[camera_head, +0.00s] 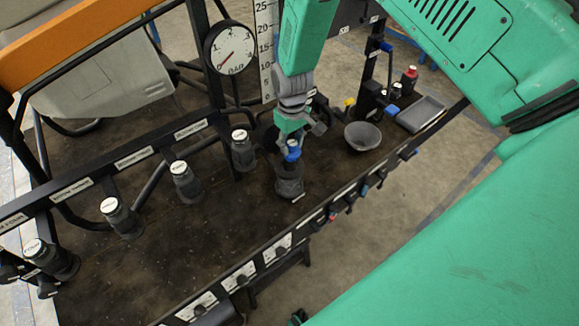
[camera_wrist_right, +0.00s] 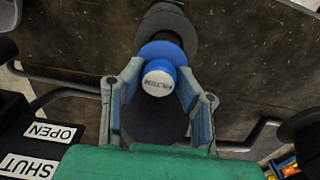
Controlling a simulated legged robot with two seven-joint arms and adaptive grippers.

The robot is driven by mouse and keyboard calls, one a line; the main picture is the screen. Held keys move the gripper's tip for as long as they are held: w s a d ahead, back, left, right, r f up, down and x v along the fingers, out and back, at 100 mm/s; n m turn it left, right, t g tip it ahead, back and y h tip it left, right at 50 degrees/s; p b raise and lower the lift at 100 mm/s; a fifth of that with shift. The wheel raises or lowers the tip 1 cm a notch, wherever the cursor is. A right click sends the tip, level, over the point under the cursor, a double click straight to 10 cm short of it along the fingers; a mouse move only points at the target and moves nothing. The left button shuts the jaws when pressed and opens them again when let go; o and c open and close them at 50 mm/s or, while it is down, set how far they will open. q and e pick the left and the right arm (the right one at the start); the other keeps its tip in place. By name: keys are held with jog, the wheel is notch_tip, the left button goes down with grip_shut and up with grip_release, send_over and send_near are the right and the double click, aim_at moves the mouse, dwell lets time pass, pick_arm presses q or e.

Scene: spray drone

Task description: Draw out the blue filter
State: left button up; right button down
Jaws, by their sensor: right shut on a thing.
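The blue filter (camera_head: 293,149) has a blue collar, and in the wrist view its white cap (camera_wrist_right: 158,78) with printed lettering shows. It stands above a dark round housing (camera_head: 289,186) on the dark bench. My right gripper (camera_head: 294,134) comes down from above in the head view. Its fingers (camera_wrist_right: 158,92) lie on both sides of the blue part in the wrist view, shut on it. I cannot tell how far the filter sits in the housing. My left gripper is not in view.
Several dark canisters with white caps (camera_head: 183,180) stand in a row to the left. A pressure gauge (camera_head: 231,48) is behind. A grey funnel bowl (camera_head: 362,136) and a grey tray (camera_head: 421,113) are to the right. A black rail with labels (camera_head: 240,275) edges the bench.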

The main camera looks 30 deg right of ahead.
dwell(0.3)
jog(key=shift+r+p, duration=2.65)
jog(key=shift+r, duration=0.55)
